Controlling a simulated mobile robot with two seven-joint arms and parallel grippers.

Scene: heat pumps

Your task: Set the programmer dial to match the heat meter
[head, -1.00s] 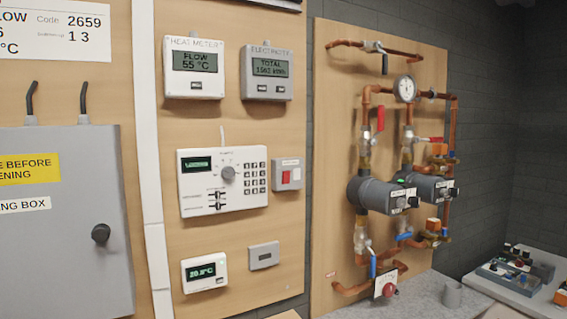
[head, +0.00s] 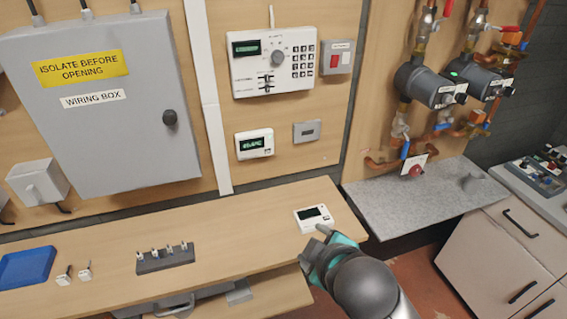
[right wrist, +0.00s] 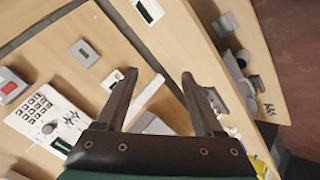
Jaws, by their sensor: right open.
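The white programmer (head: 246,72) hangs on the wooden wall panel, with a green display, a keypad, sliders and a round grey dial (head: 276,58). It also shows at the left of the right wrist view, where its dial (right wrist: 48,128) is small. The dial's exact setting is too small to read. My right gripper (head: 322,234) is over the bench's right end, below and apart from the programmer. In the right wrist view its two fingers (right wrist: 160,85) are spread with nothing held. My left gripper is not in view.
A white display unit (head: 313,218) lies on the bench (head: 215,232) beside my right gripper. Above are a thermostat (head: 254,144) and a red-switch box (head: 337,57). A grey wiring box (head: 100,125) stands left, pumps and pipes right.

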